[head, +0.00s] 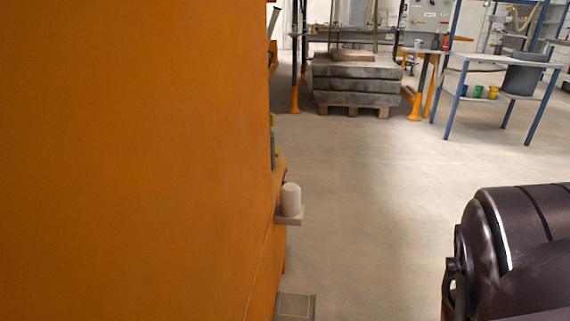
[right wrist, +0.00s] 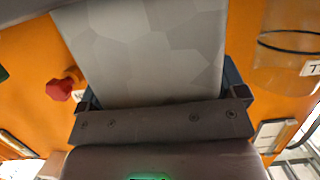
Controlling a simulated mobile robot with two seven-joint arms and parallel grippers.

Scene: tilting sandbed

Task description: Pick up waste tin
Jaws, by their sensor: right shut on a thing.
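A grey tin (right wrist: 145,50) with a faint patchy pattern fills the top middle of the right wrist view. I take it to be the waste tin; its far end is out of the picture. My right gripper (right wrist: 163,96) is shut on it, with a dark finger at each side. In the head view only part of my right arm shows at the lower right; the gripper and held tin are out of that view. My left gripper is in neither view.
A large orange panel (head: 130,160) fills the head view's left. A white cylinder (head: 291,198) stands on a small ledge (head: 289,218) at its edge. Stacked grey slabs (head: 355,85) and a blue-legged table (head: 500,62) stand farther back. The floor between is clear. A red knob (right wrist: 60,89) shows in the wrist view.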

